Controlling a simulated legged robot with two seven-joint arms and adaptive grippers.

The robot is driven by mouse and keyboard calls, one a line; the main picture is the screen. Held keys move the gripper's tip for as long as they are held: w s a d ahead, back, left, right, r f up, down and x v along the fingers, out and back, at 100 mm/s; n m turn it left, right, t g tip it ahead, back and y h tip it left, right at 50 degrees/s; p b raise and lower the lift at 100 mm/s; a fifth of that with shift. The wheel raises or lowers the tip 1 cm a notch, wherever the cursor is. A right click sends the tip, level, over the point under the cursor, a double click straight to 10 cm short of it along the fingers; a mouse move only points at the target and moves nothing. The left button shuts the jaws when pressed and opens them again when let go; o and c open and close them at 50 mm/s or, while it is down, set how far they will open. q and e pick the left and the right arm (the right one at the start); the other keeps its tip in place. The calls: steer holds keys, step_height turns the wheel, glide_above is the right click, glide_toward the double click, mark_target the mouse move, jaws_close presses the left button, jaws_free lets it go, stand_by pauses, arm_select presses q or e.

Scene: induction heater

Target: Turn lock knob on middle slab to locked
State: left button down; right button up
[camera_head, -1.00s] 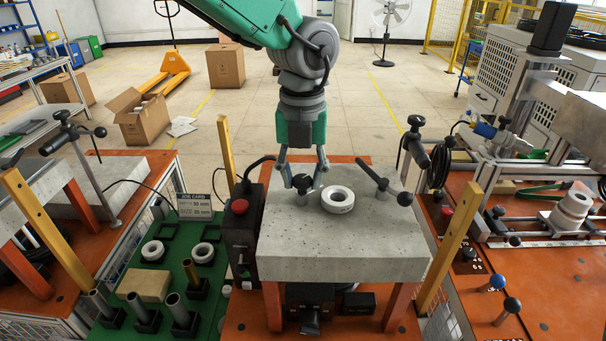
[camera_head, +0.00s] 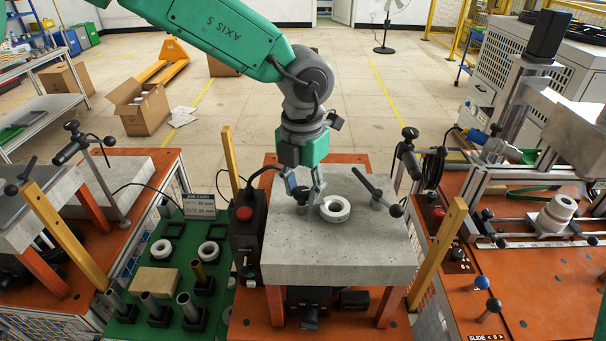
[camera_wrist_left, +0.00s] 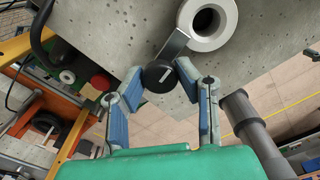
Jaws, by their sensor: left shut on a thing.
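The middle slab (camera_head: 345,255) is a grey stone block on orange legs in the head view. A white ring (camera_head: 335,208) lies on its top, and it also shows in the left wrist view (camera_wrist_left: 207,20). My left gripper (camera_head: 303,198) reaches down onto the slab's top, just left of the ring. In the left wrist view its blue-padded fingers (camera_wrist_left: 160,80) are shut on the black round lock knob (camera_wrist_left: 158,74), which has a white mark line. A flat metal strip (camera_wrist_left: 172,45) runs from the knob to the ring. My right gripper is not seen.
A black bar handle (camera_head: 378,192) stands at the slab's right rear. A control box with a red button (camera_head: 245,214) is close on the left. Yellow posts (camera_head: 437,245) flank the slab. A green board (camera_head: 165,262) with rings and pegs lies left.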

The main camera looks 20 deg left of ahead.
mark_target(303, 189)
arm_select(q)
steer(key=shift+w+r+m, duration=0.1)
steer(key=shift+m, duration=1.2)
steer(key=c, duration=1.2)
jaws_free()
steer(key=shift+r, duration=0.4)
step_height(303, 189, up, 11)
steer(key=shift+r, duration=0.1)
